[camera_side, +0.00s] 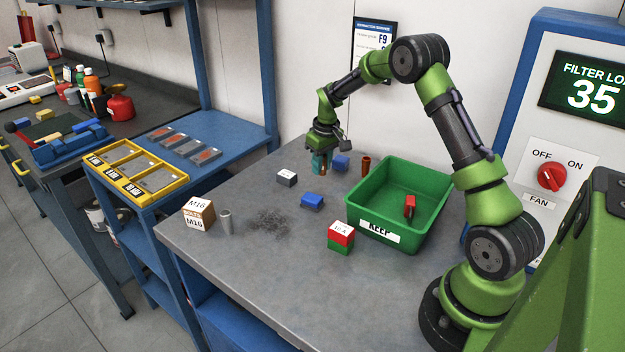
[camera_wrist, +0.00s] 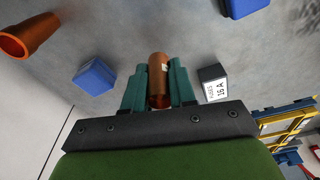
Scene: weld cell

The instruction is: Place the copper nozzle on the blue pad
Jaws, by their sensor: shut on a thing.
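My gripper (camera_side: 321,172) points down low over the grey table, behind the middle of its surface. In the wrist view its teal fingers (camera_wrist: 159,88) are shut on a copper cylinder, which I take as the copper nozzle (camera_wrist: 158,72); a small pale mark shows on it. The fingers mostly hide it in the side view. A second, flared copper piece (camera_side: 365,166) stands apart, left of the green bin; it also shows in the wrist view (camera_wrist: 32,36). Blue blocks sit nearby, one just right of my gripper (camera_side: 342,163) and one nearer the camera (camera_side: 312,201). I cannot tell which blue thing is the pad.
A green bin (camera_side: 372,237) holds a red piece. A grey labelled box (camera_side: 287,178) stands left of my gripper.

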